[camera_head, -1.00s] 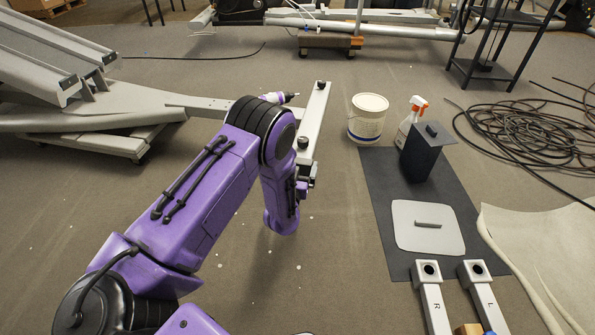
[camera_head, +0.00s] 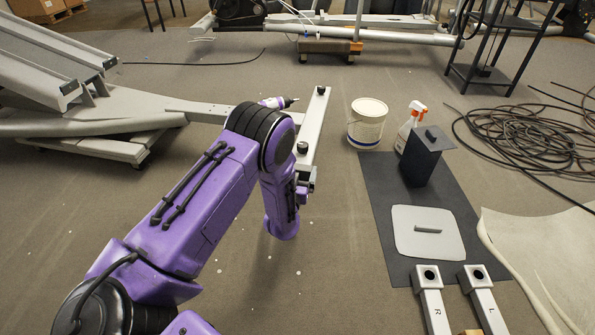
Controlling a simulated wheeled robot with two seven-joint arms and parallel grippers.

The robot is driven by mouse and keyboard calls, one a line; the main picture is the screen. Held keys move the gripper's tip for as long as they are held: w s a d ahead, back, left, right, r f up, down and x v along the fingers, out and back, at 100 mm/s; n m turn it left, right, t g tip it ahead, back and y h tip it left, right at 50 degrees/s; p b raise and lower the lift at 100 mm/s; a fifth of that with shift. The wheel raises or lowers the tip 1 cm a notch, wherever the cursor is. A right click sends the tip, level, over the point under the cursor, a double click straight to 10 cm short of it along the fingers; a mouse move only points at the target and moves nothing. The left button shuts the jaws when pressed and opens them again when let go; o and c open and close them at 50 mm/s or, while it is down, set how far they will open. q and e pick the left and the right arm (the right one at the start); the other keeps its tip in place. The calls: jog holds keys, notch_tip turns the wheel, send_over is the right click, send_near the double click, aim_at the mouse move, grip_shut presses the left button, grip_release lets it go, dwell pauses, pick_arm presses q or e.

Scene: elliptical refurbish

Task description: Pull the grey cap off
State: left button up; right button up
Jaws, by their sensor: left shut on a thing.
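A light grey bar (camera_head: 313,124) with black knobs on top runs away from me beside my purple left arm. My left gripper (camera_head: 306,178) is at the near end of this bar, partly hidden behind my forearm. It is shut on the grey cap at that end; the cap itself is mostly hidden by the gripper, so I cannot tell whether it is still seated. My right gripper is out of view.
On the right, a dark mat (camera_head: 374,205) holds a grey plate (camera_head: 445,245) and a black box (camera_head: 424,165). A white bucket (camera_head: 366,131) and spray bottle (camera_head: 404,135) stand behind. Two posts (camera_head: 430,305) lie in front. Floor between bar and mat is clear.

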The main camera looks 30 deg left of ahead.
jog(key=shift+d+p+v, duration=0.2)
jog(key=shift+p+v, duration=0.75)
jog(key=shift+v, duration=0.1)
pick_arm(q)
jog(key=p+v, duration=0.1)
jog(key=v, duration=0.6)
jog(key=shift+s+d, duration=0.15)
jog(key=shift+s, duration=0.25)
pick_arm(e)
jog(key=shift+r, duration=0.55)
